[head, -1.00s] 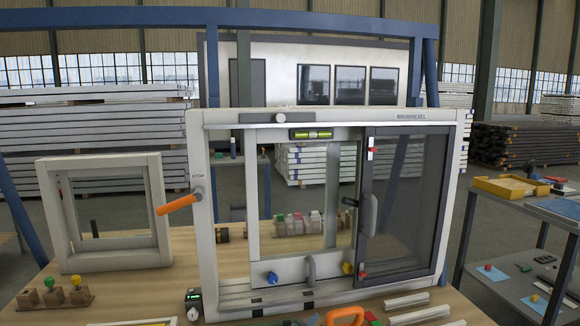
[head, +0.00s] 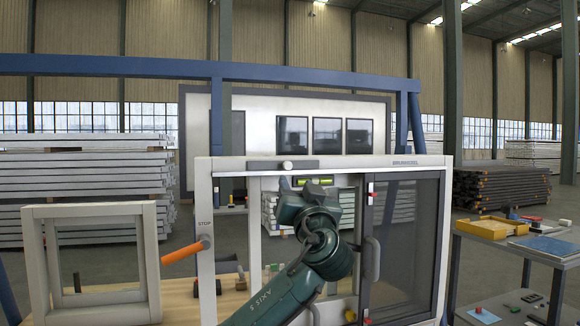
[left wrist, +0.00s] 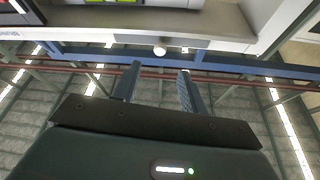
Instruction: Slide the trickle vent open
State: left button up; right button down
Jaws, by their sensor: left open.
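The trickle vent is a grey strip (head: 245,168) along the top rail of the white window frame (head: 203,270), at its left half. A pale round knob (head: 287,165) sits on the strip. My left gripper (head: 307,192) is in front of the window, just below the knob and slightly right of it, pointing up. In the left wrist view the two fingers (left wrist: 158,85) are apart with nothing between them. The knob (left wrist: 160,50) shows beyond the fingertips, roughly centred on the gap. My right gripper is in neither view.
A green spirit level (head: 316,182) on the window is partly hidden behind my gripper. The dark sliding sash (head: 402,245) with its handle is to the right. An orange lever (head: 181,253) juts from the left side. A smaller white frame (head: 32,275) stands at left.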

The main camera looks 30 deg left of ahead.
aim_at(288, 167)
pick_arm(q)
jog(key=p+x, duration=0.2)
jog(key=x, duration=0.6)
jog(key=shift+w+a+r, duration=0.15)
jog(key=shift+w+a, duration=0.05)
jog(key=shift+c, duration=0.5)
grip_shut()
